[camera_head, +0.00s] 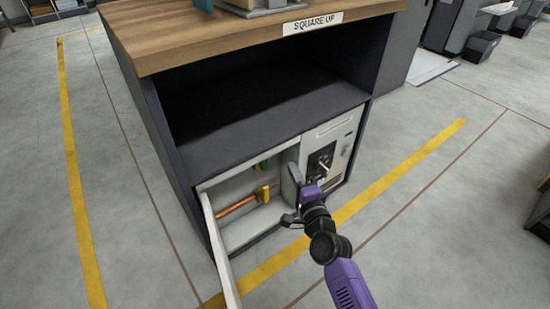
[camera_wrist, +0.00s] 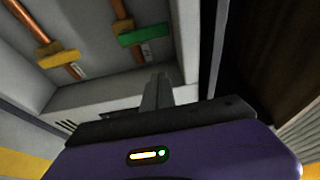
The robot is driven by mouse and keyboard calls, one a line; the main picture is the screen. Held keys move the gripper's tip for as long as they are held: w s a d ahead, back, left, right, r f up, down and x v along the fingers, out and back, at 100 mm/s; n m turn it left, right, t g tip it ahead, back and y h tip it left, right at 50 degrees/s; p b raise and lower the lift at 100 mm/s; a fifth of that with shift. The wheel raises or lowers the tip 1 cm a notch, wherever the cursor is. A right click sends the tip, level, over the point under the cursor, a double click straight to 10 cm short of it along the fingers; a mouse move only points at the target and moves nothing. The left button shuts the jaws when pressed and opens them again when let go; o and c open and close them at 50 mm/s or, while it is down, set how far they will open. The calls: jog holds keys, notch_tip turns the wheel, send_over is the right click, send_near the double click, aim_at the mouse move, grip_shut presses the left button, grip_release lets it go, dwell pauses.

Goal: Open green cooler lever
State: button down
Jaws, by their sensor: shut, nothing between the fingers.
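A green lever (camera_wrist: 145,33) sits on a copper pipe in the open compartment, with its handle lying crosswise to the pipe in the wrist view. In the head view the green lever (camera_head: 264,164) shows as a small patch at the back of the compartment. My gripper (camera_head: 297,176) is at the compartment's right side. Its fingers (camera_wrist: 157,84) are together and empty in the wrist view, below the green lever in the picture and apart from it.
A yellow lever (camera_wrist: 58,54) on another copper pipe is left of the green one. An open white door (camera_head: 222,255) hangs at the compartment's left. A panel with a dark switch (camera_head: 321,160) is on the right. The wooden-topped cabinet (camera_head: 170,40) has an empty dark shelf above.

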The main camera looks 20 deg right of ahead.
jog(key=w+a+p, duration=0.2)
jog(key=w+a, duration=0.1)
jog(key=w, duration=0.3)
jog(key=shift+w+a, duration=0.2)
jog(key=shift+a, duration=0.1)
dwell(0.3)
